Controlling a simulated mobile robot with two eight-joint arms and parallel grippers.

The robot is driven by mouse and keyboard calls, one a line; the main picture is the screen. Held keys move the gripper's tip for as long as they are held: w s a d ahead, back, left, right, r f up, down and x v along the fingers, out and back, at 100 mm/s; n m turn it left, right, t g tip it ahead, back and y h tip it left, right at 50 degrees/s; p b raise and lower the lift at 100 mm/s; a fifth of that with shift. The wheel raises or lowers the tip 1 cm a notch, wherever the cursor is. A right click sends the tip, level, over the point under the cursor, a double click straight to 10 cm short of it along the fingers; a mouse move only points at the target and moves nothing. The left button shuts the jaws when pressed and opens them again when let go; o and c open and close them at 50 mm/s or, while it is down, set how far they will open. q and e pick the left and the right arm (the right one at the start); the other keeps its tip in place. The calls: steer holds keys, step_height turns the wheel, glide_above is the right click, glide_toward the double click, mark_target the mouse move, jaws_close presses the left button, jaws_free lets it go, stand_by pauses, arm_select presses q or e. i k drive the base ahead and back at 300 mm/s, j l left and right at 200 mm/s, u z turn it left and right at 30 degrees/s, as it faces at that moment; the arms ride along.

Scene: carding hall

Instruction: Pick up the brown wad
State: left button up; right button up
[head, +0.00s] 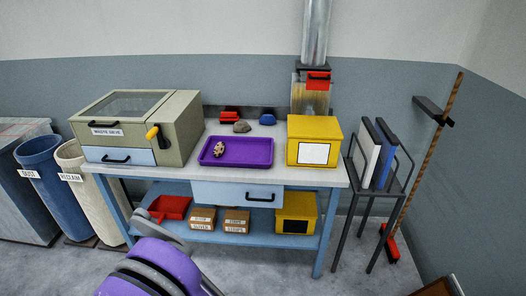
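A dull brown wad (242,126) lies on the bench top behind the purple tray (262,152), between a red item and a blue item. A second lump, mottled cream and brown (219,149), lies in the left part of the purple tray. I cannot tell what it is made of. Part of my own purple and grey arm shows at the bottom, in front of the bench. No gripper fingers can be made out for either arm.
The bench (335,175) carries a waste sieve box (180,130) at left and a yellow bin (314,140) at right. A red item (230,116) and a blue item (268,119) stand at the back. A rack of boards (372,150) stands right of the bench.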

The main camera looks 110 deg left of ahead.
mark_target(219, 149)
steer(key=u, duration=4.05)
steer(key=i+j, duration=0.1)
steer(key=i, duration=0.9)
steer(key=i+l, duration=0.1)
steer(key=i, duration=1.1)
